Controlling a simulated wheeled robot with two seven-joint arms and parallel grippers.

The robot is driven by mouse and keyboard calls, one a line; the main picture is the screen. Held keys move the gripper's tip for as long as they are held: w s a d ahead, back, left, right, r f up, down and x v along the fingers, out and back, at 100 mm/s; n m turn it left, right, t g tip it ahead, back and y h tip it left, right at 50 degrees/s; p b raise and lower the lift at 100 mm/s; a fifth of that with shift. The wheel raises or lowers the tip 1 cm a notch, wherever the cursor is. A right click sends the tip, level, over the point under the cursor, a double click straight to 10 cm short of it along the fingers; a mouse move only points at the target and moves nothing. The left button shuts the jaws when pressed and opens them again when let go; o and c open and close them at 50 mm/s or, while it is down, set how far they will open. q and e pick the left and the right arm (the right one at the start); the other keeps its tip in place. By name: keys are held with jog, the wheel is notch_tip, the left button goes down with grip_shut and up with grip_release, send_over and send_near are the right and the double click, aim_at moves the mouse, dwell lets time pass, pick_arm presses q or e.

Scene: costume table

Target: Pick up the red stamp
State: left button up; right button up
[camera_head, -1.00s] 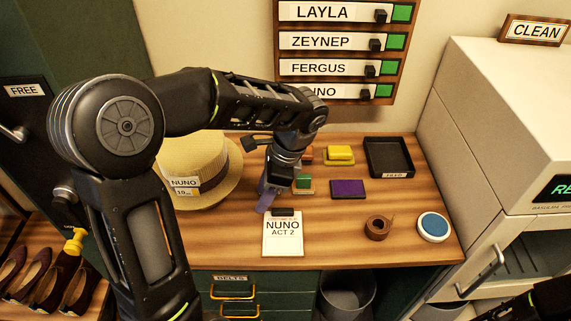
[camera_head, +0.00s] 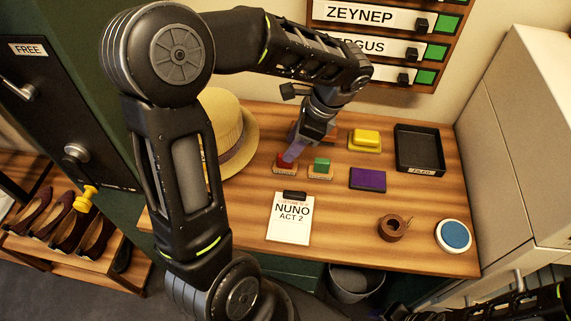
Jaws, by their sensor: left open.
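The red stamp (camera_head: 285,158) stands on the wooden table, just right of the straw hat. A green stamp (camera_head: 321,164) stands close on its right. My left gripper (camera_head: 292,154) points down at the red stamp with its fingers open. Its fingertips overlap the stamp's upper right in the head view; I cannot tell whether they touch it. The stamp's top is partly hidden by the fingers. My right arm shows only at the bottom right corner, and its gripper is not visible.
A yellow pad (camera_head: 365,139), a purple pad (camera_head: 367,180) and a black tray (camera_head: 419,168) lie to the right. A card (camera_head: 289,222) lies in front. A brown roll (camera_head: 392,229) and a blue-topped round tin (camera_head: 455,235) sit front right. The straw hat (camera_head: 226,125) is left.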

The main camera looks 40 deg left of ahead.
pick_arm(q)
jog(key=shift+f, duration=0.15)
jog(key=p+x, duration=0.1)
jog(key=x, duration=0.4)
jog(key=shift+f, duration=0.15)
jog(key=shift+c, duration=0.3)
dwell(0.3)
grip_shut()
dwell(0.4)
